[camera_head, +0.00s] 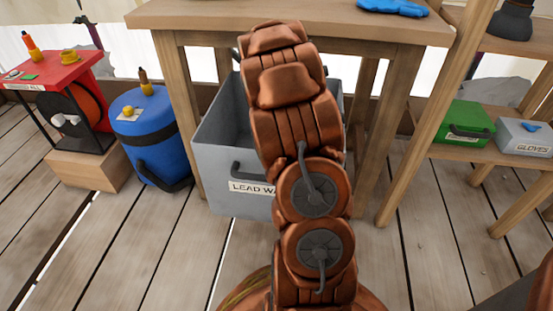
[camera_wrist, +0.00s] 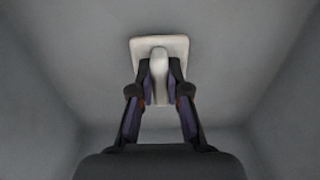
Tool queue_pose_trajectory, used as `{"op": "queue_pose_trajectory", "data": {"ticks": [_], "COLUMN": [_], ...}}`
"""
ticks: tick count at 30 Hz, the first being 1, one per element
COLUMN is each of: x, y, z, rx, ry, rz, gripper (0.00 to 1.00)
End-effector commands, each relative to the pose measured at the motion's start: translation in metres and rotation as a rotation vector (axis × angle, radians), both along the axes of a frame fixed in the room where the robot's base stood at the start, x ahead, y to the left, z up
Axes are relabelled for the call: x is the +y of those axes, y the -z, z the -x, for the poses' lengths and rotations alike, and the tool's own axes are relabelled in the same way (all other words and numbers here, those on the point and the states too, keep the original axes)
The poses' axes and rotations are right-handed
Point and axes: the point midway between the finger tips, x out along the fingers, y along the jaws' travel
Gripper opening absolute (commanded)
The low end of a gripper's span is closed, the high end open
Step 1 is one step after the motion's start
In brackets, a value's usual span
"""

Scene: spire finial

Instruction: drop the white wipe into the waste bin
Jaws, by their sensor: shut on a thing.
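The waste bin (camera_head: 225,155) is a grey open box under the wooden table in the head view. Its label is partly hidden by my arm and reads "LEAD WA". In the wrist view, plain grey walls (camera_wrist: 50,70), which look like the bin's inside, surround my gripper (camera_wrist: 160,82). My gripper is shut on the white wipe (camera_wrist: 142,46), pinching a raised fold in its middle. The wipe's flat square part spreads beyond the fingertips. I cannot tell whether it touches the bin floor. My arm hides the gripper and wipe in the head view.
The wooden table (camera_head: 200,14) stands above the bin, with a blue glove (camera_head: 392,7) on it. A blue drum (camera_head: 148,135) and a red stand (camera_head: 50,75) are at left. A shelf at right holds a green box (camera_head: 463,121) and a gloves box (camera_head: 524,137).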

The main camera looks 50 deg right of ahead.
Motion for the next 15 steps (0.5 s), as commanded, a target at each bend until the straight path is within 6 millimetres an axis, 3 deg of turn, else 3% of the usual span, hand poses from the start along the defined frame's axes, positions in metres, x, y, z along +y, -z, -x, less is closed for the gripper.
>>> {"op": "queue_pose_trajectory", "data": {"ticks": [14, 15], "x": [0.0004, 0.0004], "y": [0.0092, 0.0092], "z": [0.0001, 0.0001], "rx": [0.001, 0.001], "ry": [0.0, 0.0], "rz": [-0.001, -0.001], "gripper": [0.0, 0.17]}}
